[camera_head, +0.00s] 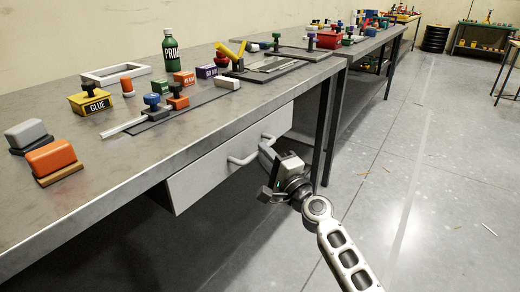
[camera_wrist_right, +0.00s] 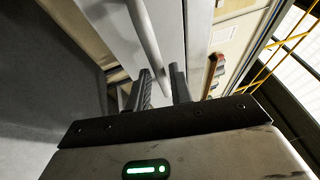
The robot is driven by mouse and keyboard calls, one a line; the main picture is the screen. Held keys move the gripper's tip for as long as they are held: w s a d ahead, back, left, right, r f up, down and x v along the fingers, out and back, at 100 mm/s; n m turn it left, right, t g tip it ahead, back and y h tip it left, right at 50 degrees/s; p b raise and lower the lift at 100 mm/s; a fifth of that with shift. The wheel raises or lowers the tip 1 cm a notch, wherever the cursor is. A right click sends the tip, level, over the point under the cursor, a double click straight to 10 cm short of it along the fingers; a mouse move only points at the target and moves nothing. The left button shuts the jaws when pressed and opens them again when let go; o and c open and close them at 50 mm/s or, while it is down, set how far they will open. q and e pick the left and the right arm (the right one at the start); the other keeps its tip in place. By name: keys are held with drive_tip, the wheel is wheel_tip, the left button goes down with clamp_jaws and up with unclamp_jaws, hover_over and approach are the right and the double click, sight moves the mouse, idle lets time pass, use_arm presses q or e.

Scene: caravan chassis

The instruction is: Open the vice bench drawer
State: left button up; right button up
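The drawer (camera_head: 205,178) has a long light grey front under the near workbench's top. I cannot tell whether it stands slightly out. A pale bar handle (camera_head: 243,160) is on its front, and another handle part shows to the right, beside my right gripper (camera_head: 268,168). In the right wrist view a pale handle bar (camera_wrist_right: 147,38) runs down towards my right gripper (camera_wrist_right: 160,72). The two dark fingers are apart, and the bar's lower end shows between or just beyond their tips. Contact cannot be told. My left gripper is not in view.
The workbench top (camera_head: 50,205) holds a glue box (camera_head: 90,102), a green bottle (camera_head: 171,50), an orange block (camera_head: 53,160) and several small tools. A dark bench leg (camera_head: 327,130) stands right of the drawer. The floor (camera_head: 430,180) to the right is mostly clear.

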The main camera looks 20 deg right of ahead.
drive_tip(key=shift+x, duration=1.3)
clamp_jaws()
drive_tip(key=shift+s, duration=0.1)
